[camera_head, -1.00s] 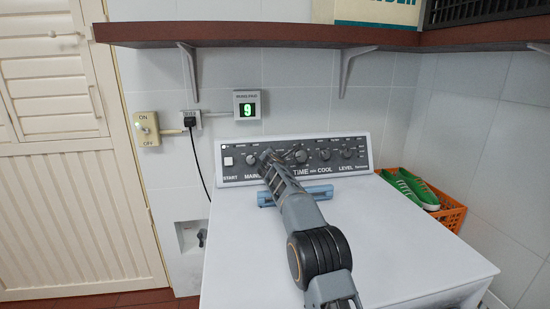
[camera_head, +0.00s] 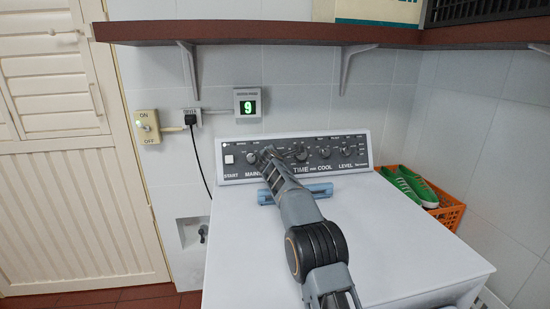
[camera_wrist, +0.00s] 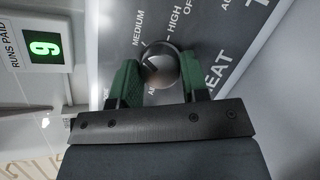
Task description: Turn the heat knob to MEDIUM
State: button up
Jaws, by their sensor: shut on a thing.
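The heat knob (camera_wrist: 160,64) is round and dark, on the grey control panel (camera_wrist: 222,32) marked HEAT, in the wrist view. The labels MEDIUM (camera_wrist: 138,28), HIGH (camera_wrist: 177,20) and part of OFF stand beyond it. My gripper (camera_wrist: 157,72) has its green fingers on both sides of the knob and is shut on it. I cannot clearly tell which label the knob's pointer faces. In the head view my gripper (camera_head: 267,157) reaches the dryer's panel (camera_head: 238,171) and mostly hides the heat knob.
Other knobs (camera_head: 325,153) sit to the right. A display (camera_head: 248,103) reads 9. A shelf (camera_head: 270,33) overhangs, and an orange basket (camera_head: 447,214) with green shoes (camera_head: 409,185) stands at right.

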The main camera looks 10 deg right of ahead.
jog(key=o, duration=0.9)
jog(key=b+v, duration=0.5)
jog(key=v, duration=0.8)
jog(key=shift+s+a, duration=0.15)
jog(key=shift+s, duration=0.25)
